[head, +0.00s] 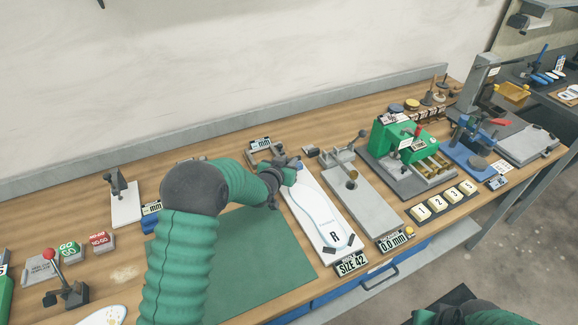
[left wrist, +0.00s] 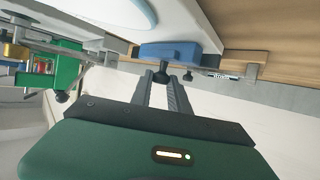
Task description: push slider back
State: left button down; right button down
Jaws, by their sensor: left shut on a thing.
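The white measuring board (head: 301,204) carries a pale insole (head: 318,208) marked R, with a SIZE 42 sign (head: 351,263) at its near end. The slider is a blue block (left wrist: 180,49) with a dark knob (left wrist: 177,66) at the board's far end. In the head view my gripper mostly hides it. My left gripper (head: 289,167) reaches over the far end of the board. In the left wrist view its fingers (left wrist: 163,77) are closed together at the slider's knob. Only part of my right arm's green sleeve shows at the bottom right of the head view.
A green mat (head: 245,262) lies left of the board. A grey gauge plate (head: 362,205) stands close on the right, then a green press (head: 398,140) and numbered blocks (head: 444,201). The wall's grey ledge (head: 215,142) runs behind.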

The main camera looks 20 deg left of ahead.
pick_arm(q)
jog(key=shift+a, duration=0.5)
jog(key=shift+d, duration=0.1)
jog(key=c, duration=1.3)
grip_release()
jog(key=shift+w+d+r, duration=0.1)
jog(key=shift+d, duration=0.4)
jog(key=shift+o, duration=0.2)
jog(key=shift+a, duration=0.45)
jog(key=shift+s+a, duration=0.1)
jog(key=shift+s, duration=0.35)
jog(key=v, duration=1.6)
jog(key=shift+d, duration=0.25)
pick_arm(e)
jog(key=shift+d+f, duration=0.15)
jog(key=shift+f, duration=0.05)
pick_arm(q)
jog(key=shift+d, duration=0.1)
pick_arm(e)
jog(key=shift+d, duration=0.1)
